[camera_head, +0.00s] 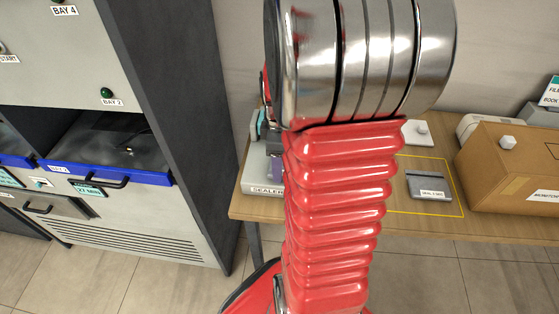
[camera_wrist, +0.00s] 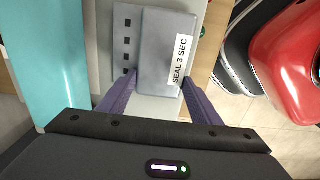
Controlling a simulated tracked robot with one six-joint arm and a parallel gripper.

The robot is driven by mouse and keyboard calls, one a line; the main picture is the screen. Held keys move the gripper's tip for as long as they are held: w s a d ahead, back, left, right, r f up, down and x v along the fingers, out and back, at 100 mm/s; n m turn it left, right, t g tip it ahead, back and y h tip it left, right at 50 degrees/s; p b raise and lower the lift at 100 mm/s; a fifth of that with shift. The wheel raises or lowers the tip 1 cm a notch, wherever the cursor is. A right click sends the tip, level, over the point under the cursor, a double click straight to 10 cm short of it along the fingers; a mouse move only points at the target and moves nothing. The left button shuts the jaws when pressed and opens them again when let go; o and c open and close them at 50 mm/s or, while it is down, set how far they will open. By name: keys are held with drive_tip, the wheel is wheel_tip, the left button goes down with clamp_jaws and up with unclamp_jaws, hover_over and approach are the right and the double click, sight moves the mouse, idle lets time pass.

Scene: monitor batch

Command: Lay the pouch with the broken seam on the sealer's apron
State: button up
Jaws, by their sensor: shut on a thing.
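In the wrist view a grey flat pouch (camera_wrist: 160,45) with a white "SEAL 3 SEC" label lies between the purple fingers of my gripper (camera_wrist: 158,84), which is shut on it. A strip with several dark squares runs along its left side; I cannot tell whether this is its seam. Pale grey surface shows below and around it; whether the pouch touches that is unclear. In the head view the sealer (camera_head: 262,188) stands at the table's left end, mostly hidden behind my arm. Another grey pouch (camera_head: 429,186) with a white label lies inside a yellow outline.
The wooden table (camera_head: 400,226) also bears a cardboard box (camera_head: 515,170) at the right and a small white item (camera_head: 416,133) near the wall. A teal panel (camera_wrist: 48,60) borders the wrist view's left side.

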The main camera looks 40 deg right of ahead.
drive_tip(key=shift+f, duration=0.45)
idle(0.4)
drive_tip(key=o, duration=1.1)
drive_tip(key=shift+o, duration=0.2)
drive_tip(key=shift+r, duration=0.1)
wheel_tip(320, 180, up, 14)
drive_tip(key=shift+f, duration=0.25)
drive_tip(key=s+a+r+m+t, duration=0.2)
drive_tip(key=a+m, duration=0.2)
drive_tip(key=a, duration=0.8)
drive_tip(key=s+a+r+m+t, duration=0.2)
drive_tip(key=a+r+m+t, duration=0.1)
drive_tip(key=a, duration=0.8)
drive_tip(key=shift+s+a+m+t, duration=0.2)
drive_tip(key=shift+a+m+t, duration=0.1)
drive_tip(key=shift+a+m, duration=0.1)
